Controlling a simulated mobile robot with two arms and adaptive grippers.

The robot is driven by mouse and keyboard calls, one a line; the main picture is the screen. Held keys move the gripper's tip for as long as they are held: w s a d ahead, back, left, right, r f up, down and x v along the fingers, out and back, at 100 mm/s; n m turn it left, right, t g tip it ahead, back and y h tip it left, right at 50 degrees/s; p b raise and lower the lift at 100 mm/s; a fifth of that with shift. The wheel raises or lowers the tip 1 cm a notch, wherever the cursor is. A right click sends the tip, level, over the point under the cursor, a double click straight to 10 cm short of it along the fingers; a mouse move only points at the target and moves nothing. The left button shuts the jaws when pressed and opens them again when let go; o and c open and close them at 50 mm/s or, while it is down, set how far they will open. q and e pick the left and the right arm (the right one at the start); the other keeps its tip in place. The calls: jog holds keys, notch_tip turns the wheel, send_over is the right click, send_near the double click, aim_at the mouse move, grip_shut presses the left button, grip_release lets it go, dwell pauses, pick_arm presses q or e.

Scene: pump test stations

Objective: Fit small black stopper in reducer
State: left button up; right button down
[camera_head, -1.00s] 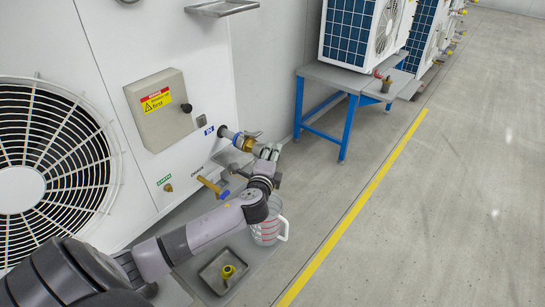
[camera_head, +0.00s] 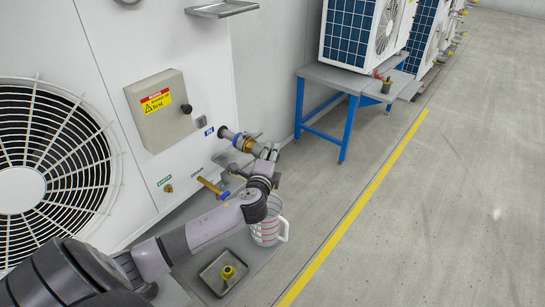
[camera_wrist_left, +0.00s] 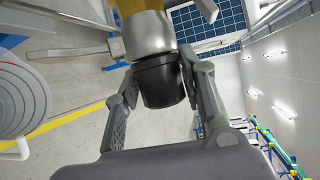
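The small black stopper (camera_wrist_left: 162,82) sits at the mouth of the reducer (camera_wrist_left: 146,35) in the left wrist view, lined up with its grey metal end. How deep it is seated is hard to tell. In the head view the reducer (camera_head: 250,146) sticks out from the upper pipe on the white unit; the stopper is hidden there. My left gripper (camera_head: 270,152) is at the reducer's outer end. In the left wrist view its fingers (camera_wrist_left: 158,78) lie against both sides of the stopper. My right gripper is not in view.
A lower brass pipe (camera_head: 211,187) projects beside my left forearm. A clear jug with red marks (camera_head: 267,231) stands below, near a grey tray (camera_head: 208,274) holding a brass fitting (camera_head: 228,272). A control box (camera_head: 160,109) is on the unit. The floor right of the yellow line is clear.

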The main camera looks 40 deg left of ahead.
pick_arm(q)
jog(key=o, duration=0.4)
jog(key=shift+s+a+f, duration=0.1)
jog(key=shift+a, duration=0.2)
jog(key=shift+o, duration=0.3)
jog(key=shift+d, duration=0.15)
